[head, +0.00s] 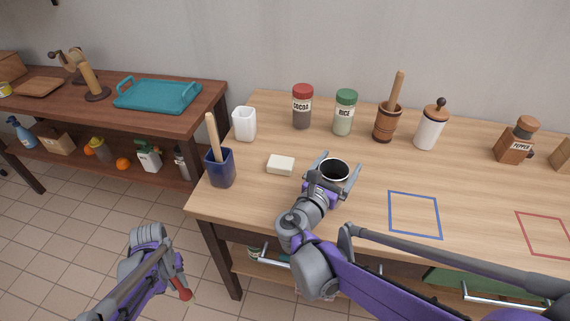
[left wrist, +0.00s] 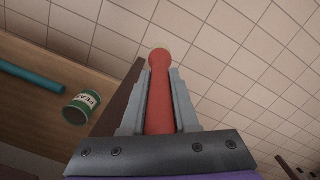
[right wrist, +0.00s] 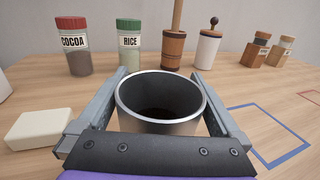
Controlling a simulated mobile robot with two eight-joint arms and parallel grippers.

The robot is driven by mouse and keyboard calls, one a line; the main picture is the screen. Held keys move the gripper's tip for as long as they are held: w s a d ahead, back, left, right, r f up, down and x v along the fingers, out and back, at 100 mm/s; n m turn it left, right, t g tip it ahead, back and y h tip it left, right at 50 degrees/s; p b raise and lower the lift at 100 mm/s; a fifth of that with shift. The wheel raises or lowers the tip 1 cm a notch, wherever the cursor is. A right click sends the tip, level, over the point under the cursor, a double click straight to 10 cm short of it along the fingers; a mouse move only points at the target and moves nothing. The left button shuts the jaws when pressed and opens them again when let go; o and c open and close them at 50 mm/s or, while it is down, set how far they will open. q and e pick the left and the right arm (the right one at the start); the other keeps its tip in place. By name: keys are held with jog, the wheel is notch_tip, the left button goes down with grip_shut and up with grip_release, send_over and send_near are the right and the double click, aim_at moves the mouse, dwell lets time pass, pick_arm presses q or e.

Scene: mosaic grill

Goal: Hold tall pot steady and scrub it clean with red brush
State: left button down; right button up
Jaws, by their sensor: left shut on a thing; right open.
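The tall pot (head: 334,171) stands on the wooden counter, a silver-rimmed cylinder with a dark inside. It also shows in the right wrist view (right wrist: 158,122). My right gripper (head: 339,164) is open, with one finger on each side of the pot; I cannot tell whether they touch it. The red brush (left wrist: 160,95) is between the fingers of my left gripper (left wrist: 161,74), which is shut on it. In the head view, my left gripper (head: 178,278) is low, over the floor left of the counter, with the red brush (head: 182,287) partly showing. Its bristles cannot be made out.
A white block (head: 281,165) and a blue holder with a wooden stick (head: 220,168) stand left of the pot. A white cup (head: 244,124), cocoa jar (head: 302,108) and rice jar (head: 345,113) are behind. A blue square outline (head: 414,238) marks clear counter to the right.

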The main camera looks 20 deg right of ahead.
jog(key=c, duration=1.4)
jog(key=shift+o, duration=0.2)
jog(key=o, duration=1.4)
jog(key=shift+c, duration=0.2)
